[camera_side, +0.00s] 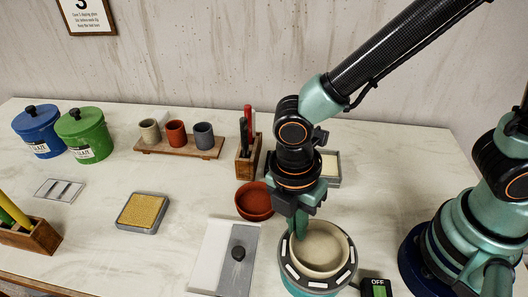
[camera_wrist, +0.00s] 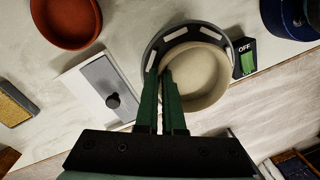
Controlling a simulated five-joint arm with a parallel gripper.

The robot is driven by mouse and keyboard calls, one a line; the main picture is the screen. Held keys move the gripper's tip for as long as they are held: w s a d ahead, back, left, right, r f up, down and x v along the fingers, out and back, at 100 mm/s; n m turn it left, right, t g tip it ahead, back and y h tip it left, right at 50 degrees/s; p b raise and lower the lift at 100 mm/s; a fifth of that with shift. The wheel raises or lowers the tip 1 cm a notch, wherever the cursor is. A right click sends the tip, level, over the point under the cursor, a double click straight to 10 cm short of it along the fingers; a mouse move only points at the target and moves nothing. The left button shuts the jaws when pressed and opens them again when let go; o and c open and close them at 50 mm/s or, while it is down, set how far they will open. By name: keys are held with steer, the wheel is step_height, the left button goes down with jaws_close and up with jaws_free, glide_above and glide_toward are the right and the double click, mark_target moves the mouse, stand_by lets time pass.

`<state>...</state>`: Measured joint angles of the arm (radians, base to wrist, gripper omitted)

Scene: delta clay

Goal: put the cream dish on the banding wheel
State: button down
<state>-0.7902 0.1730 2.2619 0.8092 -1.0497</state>
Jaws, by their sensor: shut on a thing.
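The cream dish (camera_side: 322,252) is a round, shallow bowl, upright over the banding wheel (camera_side: 347,278), a dark grey disc with white marks around its rim. In the wrist view the cream dish (camera_wrist: 203,72) covers most of the wheel (camera_wrist: 152,50), whose rim shows mainly at the top and left. My gripper (camera_side: 297,228) is shut on the dish's left wall, and its fingers (camera_wrist: 160,82) straddle that wall in the wrist view. I cannot tell whether the dish's underside touches the wheel; the fingers hide part of its left side.
A red-brown dish (camera_side: 254,201) stands left of and behind the wheel. A board with a grey, knobbed plate (camera_side: 237,268) lies to its left. A green switch box marked OFF (camera_side: 376,288) is close on the right. A wooden tool holder (camera_side: 248,160) stands behind.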

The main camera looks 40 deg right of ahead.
steer(key=c, duration=1)
jaws_free()
step_height(320, 180, up, 12)
steer(key=w+d+r+m+t, duration=0.2)
steer(key=w+d+m+t, duration=0.1)
steer(key=d+m, duration=0.7)
steer(key=w+d+r+m+t, duration=0.2)
steer(key=w+d+m+t, duration=0.1)
steer(key=d+m, duration=0.8)
steer(key=shift+w+d+r+y, duration=0.2)
steer(key=shift+w+y, duration=0.2)
steer(key=shift+w, duration=0.3)
